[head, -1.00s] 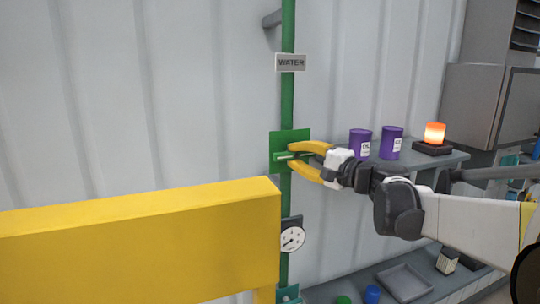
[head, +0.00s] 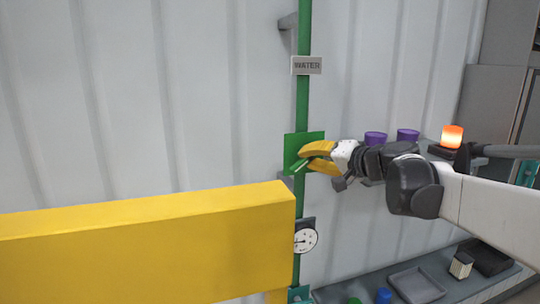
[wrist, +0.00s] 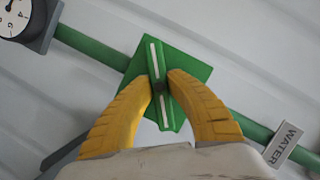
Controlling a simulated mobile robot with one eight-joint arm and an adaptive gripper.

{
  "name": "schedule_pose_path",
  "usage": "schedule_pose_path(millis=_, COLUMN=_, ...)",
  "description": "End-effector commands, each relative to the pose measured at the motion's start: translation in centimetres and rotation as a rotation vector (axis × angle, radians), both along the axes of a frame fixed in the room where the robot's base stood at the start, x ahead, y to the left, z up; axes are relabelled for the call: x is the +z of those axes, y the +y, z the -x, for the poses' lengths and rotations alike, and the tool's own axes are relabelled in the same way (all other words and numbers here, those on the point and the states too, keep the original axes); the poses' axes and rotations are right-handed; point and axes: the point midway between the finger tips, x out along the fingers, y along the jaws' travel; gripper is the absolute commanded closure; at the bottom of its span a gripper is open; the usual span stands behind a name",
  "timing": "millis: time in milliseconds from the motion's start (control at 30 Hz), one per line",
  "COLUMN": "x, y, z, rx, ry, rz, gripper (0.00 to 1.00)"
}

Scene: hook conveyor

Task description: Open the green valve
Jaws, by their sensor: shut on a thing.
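The green valve's handle (wrist: 155,60) is a flat green bar with a white stripe, mounted on a square green plate (wrist: 190,68) on the green pipe (wrist: 90,47). My gripper (wrist: 160,85) is shut on the middle of the handle, one yellow finger on each side. In the head view my gripper (head: 303,160) reaches the plate (head: 309,138) from the right, and the handle (head: 299,166) is partly hidden behind the fingers.
A "WATER" sign (head: 306,65) is above the valve and a round gauge (head: 305,240) below it. A yellow barrier (head: 150,235) stands at left. Purple cans (head: 376,138) and a lit orange beacon (head: 452,136) stand on a shelf behind my arm.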

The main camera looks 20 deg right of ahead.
Motion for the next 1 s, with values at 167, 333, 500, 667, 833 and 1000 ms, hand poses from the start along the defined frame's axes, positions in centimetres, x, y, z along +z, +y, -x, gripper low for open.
schedule_pose_path(millis=167, x=0.19, y=0.1, z=-0.02, rx=0.0, ry=0.0, rz=0.164, gripper=1.0)
schedule_pose_path(millis=333, x=0.18, y=0.12, z=-0.02, rx=0.001, ry=0.0, rz=0.326, gripper=1.0)
schedule_pose_path(millis=500, x=0.16, y=0.12, z=-0.05, rx=0.0, ry=0.0, rz=0.487, gripper=1.0)
schedule_pose_path(millis=667, x=0.11, y=0.13, z=-0.04, rx=0.0, ry=0.0, rz=0.628, gripper=1.0)
schedule_pose_path(millis=833, x=0.09, y=0.13, z=-0.06, rx=0.001, ry=0.001, rz=0.755, gripper=1.0)
schedule_pose_path(millis=1000, x=0.1, y=0.05, z=-0.04, rx=-0.002, ry=0.001, rz=0.847, gripper=1.0)
